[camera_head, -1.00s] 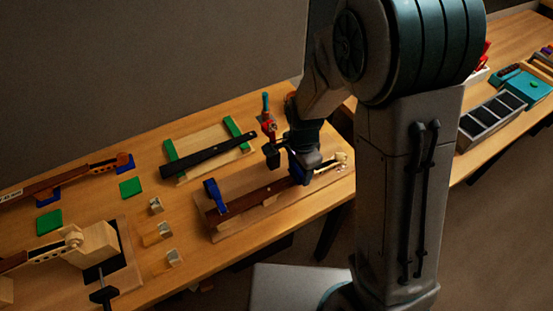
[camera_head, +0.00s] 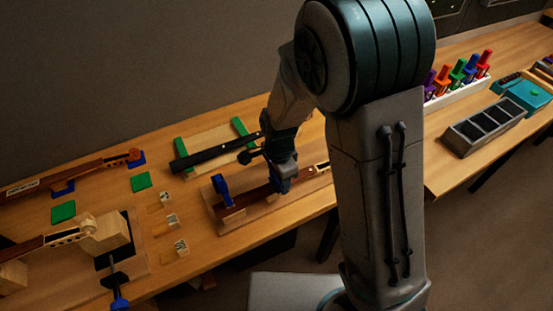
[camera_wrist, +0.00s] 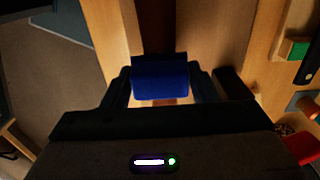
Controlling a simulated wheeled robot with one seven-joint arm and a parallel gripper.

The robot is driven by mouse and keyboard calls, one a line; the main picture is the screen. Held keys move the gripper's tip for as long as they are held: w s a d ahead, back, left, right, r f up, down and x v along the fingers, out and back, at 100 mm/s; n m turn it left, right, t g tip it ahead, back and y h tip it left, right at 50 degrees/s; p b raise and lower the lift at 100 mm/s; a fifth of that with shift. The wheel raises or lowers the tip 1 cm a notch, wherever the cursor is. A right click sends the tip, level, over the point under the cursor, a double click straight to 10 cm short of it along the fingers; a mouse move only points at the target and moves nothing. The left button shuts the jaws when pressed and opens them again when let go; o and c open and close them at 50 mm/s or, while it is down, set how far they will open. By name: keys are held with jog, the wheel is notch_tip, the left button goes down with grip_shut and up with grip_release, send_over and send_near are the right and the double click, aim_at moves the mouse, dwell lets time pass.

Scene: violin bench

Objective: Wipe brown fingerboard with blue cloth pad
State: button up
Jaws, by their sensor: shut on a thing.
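The brown fingerboard (camera_head: 252,198) is a dark strip lying along a light wooden board, with a blue support (camera_head: 222,189) near its left end. My gripper (camera_head: 281,182) is over the fingerboard, pointing down, right of that support. In the wrist view my gripper (camera_wrist: 162,88) is shut on the blue cloth pad (camera_wrist: 160,82), which sits between the two fingers. The fingerboard (camera_wrist: 156,30) shows as a dark brown strip beyond the pad. The pad is low over the strip; whether it touches I cannot tell.
A black bar (camera_head: 213,154) lies across green supports behind the fingerboard. Small wooden blocks (camera_head: 172,221) stand to the left, with green squares (camera_head: 141,181) and other violin necks further left. A grey divided tray (camera_head: 485,126) and a teal box (camera_head: 528,95) are at the right.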

jog(key=r, duration=0.1)
jog(key=r+p, duration=0.1)
jog(key=r, duration=0.1)
jog(key=shift+w+d+r, duration=0.15)
jog(key=shift+d, duration=0.05)
jog(key=shift+a+r+p, duration=0.1)
jog(key=shift+r+p, duration=1.7)
jog(key=shift+r, duration=0.55)
